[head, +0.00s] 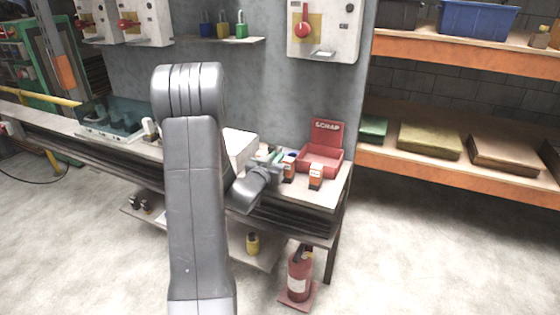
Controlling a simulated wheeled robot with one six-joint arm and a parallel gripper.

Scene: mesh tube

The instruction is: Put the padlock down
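My gripper (278,158) is over the right part of the workbench, close to the bench top. It is small and partly hidden by my own wrist, so I cannot tell whether its fingers are open or shut. A small green and blue patch shows at the fingertips, but I cannot make out whether it is a padlock. Three padlocks stand on the wall shelf: a blue one (207,24), a yellow one (223,26) and a green one (241,27). A yellow object (252,243), possibly a padlock, sits on the low shelf under the bench.
An open red box (320,160) marked "SCRAP" stands right of my gripper, with small orange-and-white items (315,177) before it. A white box (239,147) is left of the gripper. A teal tray (108,120) is farther left. A fire extinguisher (299,275) stands below.

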